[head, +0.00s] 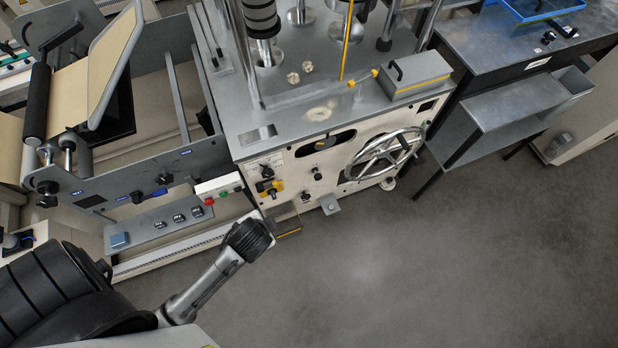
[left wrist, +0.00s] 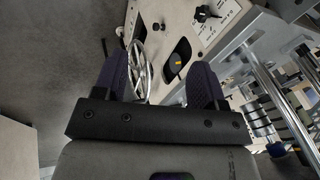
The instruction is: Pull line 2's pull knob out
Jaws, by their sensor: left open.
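The machine's cream front panel (head: 290,172) carries several black knobs, among them a selector knob (head: 267,171), one on a yellow plate (head: 266,186) and a small knob (head: 318,175) below an oval window (head: 325,143). Labels are too small to read, so I cannot tell which is line 2's pull knob. In the left wrist view my left gripper (left wrist: 160,66) is open and empty, facing the panel. Beyond its fingers show the oval window with a yellow-marked disc (left wrist: 178,61), the small knob (left wrist: 156,27) and the selector knob (left wrist: 207,12). In the head view my left gripper's fingers are not distinguishable.
A spoked handwheel (head: 385,155) juts from the panel's right. A switch box (head: 219,187) with red and green buttons is at its left. A frame with a paper web (head: 113,62) stands further left. A grey bench (head: 540,45) stands at right. The floor (head: 400,270) in front is clear.

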